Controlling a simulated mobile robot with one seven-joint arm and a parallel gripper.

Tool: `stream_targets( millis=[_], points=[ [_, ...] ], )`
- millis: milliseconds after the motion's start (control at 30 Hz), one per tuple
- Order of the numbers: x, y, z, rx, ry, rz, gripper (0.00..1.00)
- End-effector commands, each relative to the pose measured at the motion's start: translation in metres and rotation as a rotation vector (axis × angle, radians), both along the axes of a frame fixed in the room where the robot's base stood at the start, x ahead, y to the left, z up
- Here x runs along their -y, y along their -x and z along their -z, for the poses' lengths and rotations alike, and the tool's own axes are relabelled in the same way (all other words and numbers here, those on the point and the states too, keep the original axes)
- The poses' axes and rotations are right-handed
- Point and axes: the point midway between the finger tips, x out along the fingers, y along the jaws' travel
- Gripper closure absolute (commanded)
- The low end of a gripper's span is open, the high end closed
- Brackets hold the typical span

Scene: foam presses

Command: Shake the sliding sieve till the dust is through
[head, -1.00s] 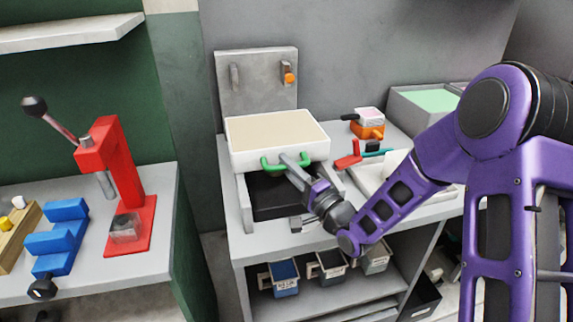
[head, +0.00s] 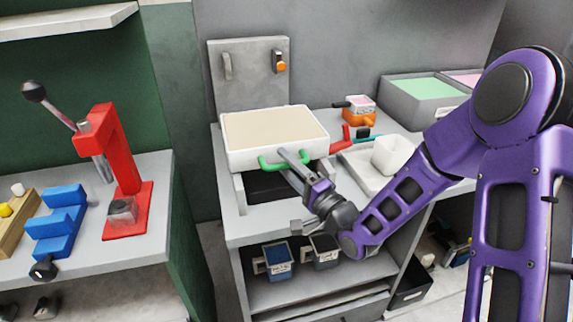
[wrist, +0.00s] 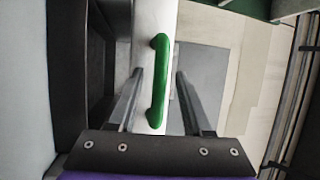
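The sliding sieve is a white box (head: 290,158) with a flat beige layer (head: 270,130) inside. It sits on a grey frame above a black tray (head: 270,187), whose front part shows. The sieve's green handle (head: 272,164) is on its front; it also shows in the wrist view (wrist: 158,80). My gripper (head: 290,160) is at this handle. In the wrist view my gripper (wrist: 160,75) has one finger on each side of the handle, with visible gaps, so it looks open around it. I cannot tell how much dust is through.
A grey panel (head: 250,75) stands behind the sieve. A red press (head: 125,165) stands on the left bench. Cups (head: 277,262) sit on the lower shelf.

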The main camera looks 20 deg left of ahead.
Motion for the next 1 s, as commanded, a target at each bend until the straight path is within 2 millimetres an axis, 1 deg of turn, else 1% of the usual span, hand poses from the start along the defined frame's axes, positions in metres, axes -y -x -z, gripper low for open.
stream_targets(
  millis=[233, 367, 467, 833, 900, 1000],
  points=[
    [0.001, 0.001, 0.001, -0.001, 0.0, -0.001, 0.5],
    [0.009, 0.006, 0.003, -0.001, 0.001, 0.001, 0.5],
    [0.023, 0.015, 0.006, -0.002, 0.002, 0.002, 0.5],
    [0.096, 0.067, 0.022, -0.005, 0.0, 0.006, 0.5],
    [0.106, 0.074, 0.018, -0.008, 0.0, 0.004, 0.5],
    [0.119, 0.084, 0.021, -0.008, -0.002, 0.004, 0.5]
  ],
)
